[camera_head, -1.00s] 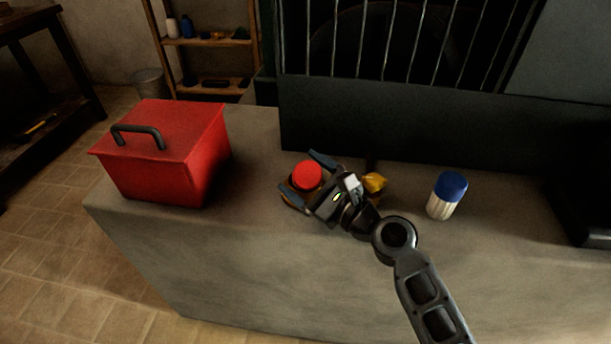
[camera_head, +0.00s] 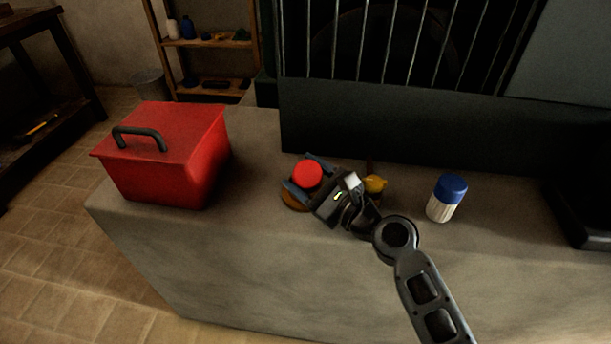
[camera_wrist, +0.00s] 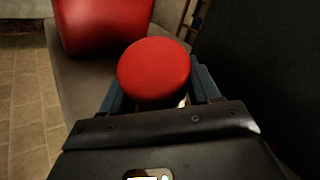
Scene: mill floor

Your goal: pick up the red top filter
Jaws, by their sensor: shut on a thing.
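The red top filter (camera_head: 307,174) stands on the grey bench, its round red cap uppermost. In the wrist view its red cap (camera_wrist: 154,69) fills the space between the two blue-grey fingers. My gripper (camera_head: 307,178) is shut on it, one finger on each side. The filter's lower body is mostly hidden by the fingers and cap. A second filter with a blue top (camera_head: 452,187) and pale ribbed body stands upright to the right, apart from my gripper.
A red box with a dark handle (camera_head: 190,130) stands at the bench's left. A small yellow thing (camera_head: 375,184) lies just right of my gripper. An orange-brown round thing (camera_head: 294,199) shows below the fingers. A dark barred machine (camera_head: 400,125) closes off the back.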

